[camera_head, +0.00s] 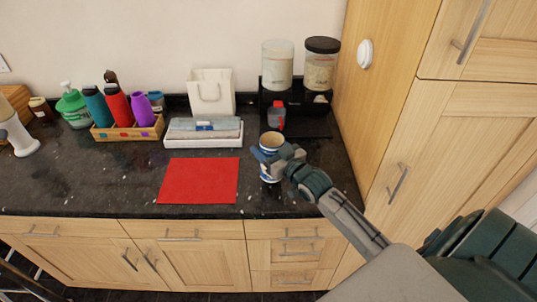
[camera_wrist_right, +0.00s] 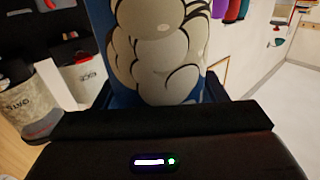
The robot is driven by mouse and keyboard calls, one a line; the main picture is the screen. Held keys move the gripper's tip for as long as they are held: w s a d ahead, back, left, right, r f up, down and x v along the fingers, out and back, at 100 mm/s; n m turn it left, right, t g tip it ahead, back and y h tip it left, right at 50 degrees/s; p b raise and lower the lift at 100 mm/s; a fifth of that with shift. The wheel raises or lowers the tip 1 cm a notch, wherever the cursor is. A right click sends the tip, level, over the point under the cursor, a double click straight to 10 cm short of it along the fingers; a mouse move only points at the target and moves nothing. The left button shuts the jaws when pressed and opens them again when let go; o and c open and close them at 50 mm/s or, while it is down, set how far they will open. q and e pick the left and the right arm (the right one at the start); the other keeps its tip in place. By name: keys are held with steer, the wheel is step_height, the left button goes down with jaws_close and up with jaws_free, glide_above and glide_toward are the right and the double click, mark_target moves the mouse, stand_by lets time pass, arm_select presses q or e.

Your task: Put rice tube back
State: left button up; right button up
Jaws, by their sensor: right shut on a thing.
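The rice tube (camera_head: 268,170) is a blue and white cylinder at the right part of the counter, roughly upright, with its tan round top showing. My right gripper (camera_head: 284,160) is shut on its side, coming from the right. In the right wrist view the tube (camera_wrist_right: 160,50) fills the middle, blue with large cream rounded shapes, between the dark jaws. I cannot tell whether its base touches the counter. My left gripper is not in view.
A black rack (camera_head: 292,98) in the corner bears two large jars (camera_head: 278,66). A small red-capped container (camera_head: 277,118) stands in front of it. A red mat (camera_head: 199,181) lies to the left, with a white tray (camera_head: 203,142) behind it. A tall wooden cabinet (camera_head: 385,110) bounds the right.

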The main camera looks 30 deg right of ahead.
step_height(320, 180, down, 4)
steer(key=shift+r, duration=0.25)
steer(key=shift+f+b, duration=0.1)
steer(key=shift+b, duration=0.25)
steer(key=o, duration=1.3)
